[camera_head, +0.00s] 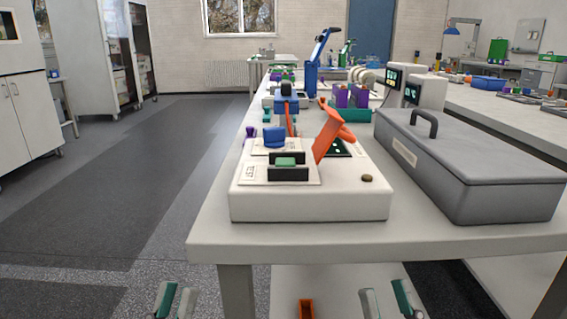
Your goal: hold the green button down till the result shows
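The green button (286,162) sits between two black guard plates on the front top of a white cycler box (310,206), which stands near the front edge of the table. A dark display (341,149) with small green marks is on the box, partly hidden by an orange flap (327,136); I cannot read it. A blue knob (274,137) is behind the button. My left gripper (175,300) is open and empty at the bottom edge, below the tabletop. My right gripper (387,300) is also open and empty there, further right. Neither touches the button.
A grey lidded case (465,175) with a handle stands close to the right of the box. Several coloured holders and instruments crowd the table behind. The white table's front edge (400,242) lies between my grippers and the box. The floor at left is clear.

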